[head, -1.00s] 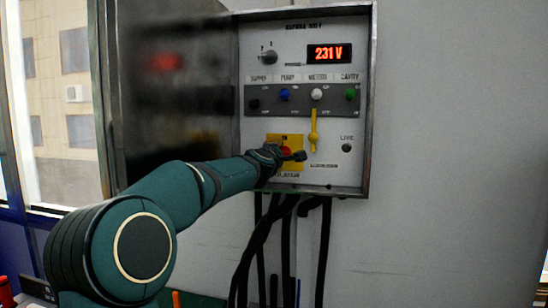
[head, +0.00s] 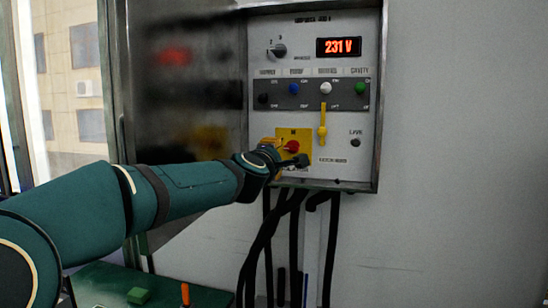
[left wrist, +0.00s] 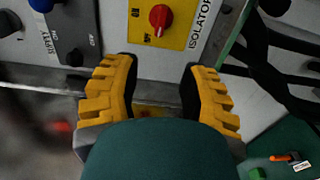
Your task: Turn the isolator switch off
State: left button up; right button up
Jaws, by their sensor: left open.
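The isolator switch is a red knob (head: 291,146) on a yellow plate (head: 301,138), low on the grey control panel. In the left wrist view the red knob (left wrist: 160,17) is at the top, with ON and OFF printed beside it. I cannot surely tell which mark it points to. My left gripper (left wrist: 158,68) is open and empty, its yellow-padded fingers spread, with the knob beyond the tips and roughly centred between them. In the head view my left gripper (head: 286,158) is just in front of the plate and covers its lower left part. My right gripper is not in view.
Above the plate is a row of toggles with a blue tip (head: 293,88), a white tip and a green tip. A yellow lever (head: 322,133) is close on the right. The open cabinet door (head: 188,90) stands left. Black cables (head: 294,235) hang below.

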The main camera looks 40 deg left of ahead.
aim_at(291, 150)
pick_arm(q)
jog(key=shift+o, duration=1.4)
jog(key=o, duration=0.3)
jog(key=w+a+m+p, duration=0.1)
jog(key=w+m+p, duration=0.2)
jog(key=m, duration=0.3)
jog(key=w+a+m+p, duration=0.2)
jog(key=w+m+p, duration=0.2)
jog(key=m+p, duration=0.1)
jog(key=w+a+m+p, duration=0.1)
jog(key=w+m+p, duration=0.3)
jog(key=m, duration=0.4)
jog(key=shift+w+a+f+p, duration=0.15)
jog(key=shift+w+p, duration=0.1)
jog(key=shift+p, duration=0.35)
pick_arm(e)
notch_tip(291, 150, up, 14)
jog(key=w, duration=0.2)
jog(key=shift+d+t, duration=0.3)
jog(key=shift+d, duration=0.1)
pick_arm(q)
jog(key=c, duration=1.2)
